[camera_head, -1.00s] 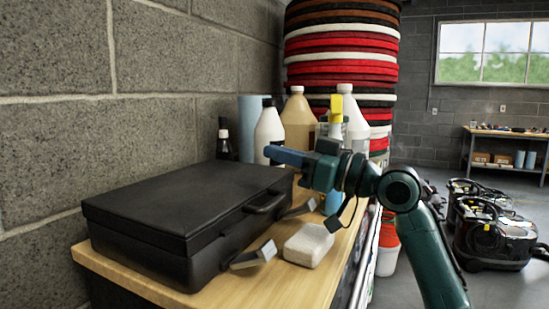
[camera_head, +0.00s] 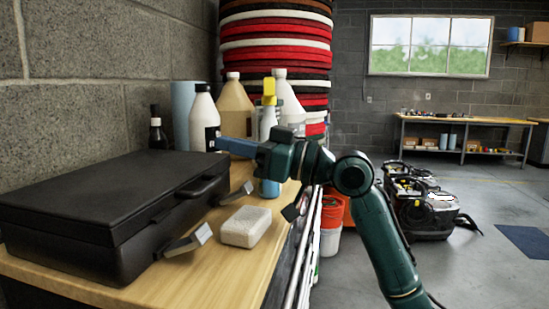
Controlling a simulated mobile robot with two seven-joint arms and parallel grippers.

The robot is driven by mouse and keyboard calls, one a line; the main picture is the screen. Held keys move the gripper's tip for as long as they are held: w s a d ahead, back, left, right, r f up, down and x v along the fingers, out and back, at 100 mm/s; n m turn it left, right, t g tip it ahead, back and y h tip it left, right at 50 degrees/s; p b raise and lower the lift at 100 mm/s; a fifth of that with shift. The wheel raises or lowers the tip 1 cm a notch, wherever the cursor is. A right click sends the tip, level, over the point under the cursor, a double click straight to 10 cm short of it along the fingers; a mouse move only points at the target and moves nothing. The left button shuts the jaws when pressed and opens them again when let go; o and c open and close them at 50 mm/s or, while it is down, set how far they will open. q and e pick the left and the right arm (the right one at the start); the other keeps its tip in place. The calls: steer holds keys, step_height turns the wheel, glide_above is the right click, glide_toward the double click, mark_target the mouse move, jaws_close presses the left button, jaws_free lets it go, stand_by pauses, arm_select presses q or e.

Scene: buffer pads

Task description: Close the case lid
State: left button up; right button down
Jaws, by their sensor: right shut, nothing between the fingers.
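The black case (camera_head: 110,215) lies on the wooden bench top at the left, its handle facing right. Its lid (camera_head: 100,190) is down flat on the body. Two metal latches (camera_head: 188,242) on the case front stick outward. My right gripper (camera_head: 222,146) is shut and empty, above and beyond the case's far right corner, in front of the bottles and apart from the lid. My left gripper is not in the view.
A pale sponge-like block (camera_head: 246,227) lies on the bench (camera_head: 215,272) right of the case. Several bottles (camera_head: 236,108) stand behind, with a yellow-topped spray bottle (camera_head: 268,118). A stack of red, black and white pads (camera_head: 275,50) rises behind them.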

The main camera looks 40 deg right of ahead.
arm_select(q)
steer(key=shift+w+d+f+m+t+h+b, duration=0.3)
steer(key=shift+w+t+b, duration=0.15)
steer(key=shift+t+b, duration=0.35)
arm_select(e)
steer(key=v, duration=0.9)
steer(key=shift+s+d, duration=0.2)
steer(key=shift+s, duration=0.15)
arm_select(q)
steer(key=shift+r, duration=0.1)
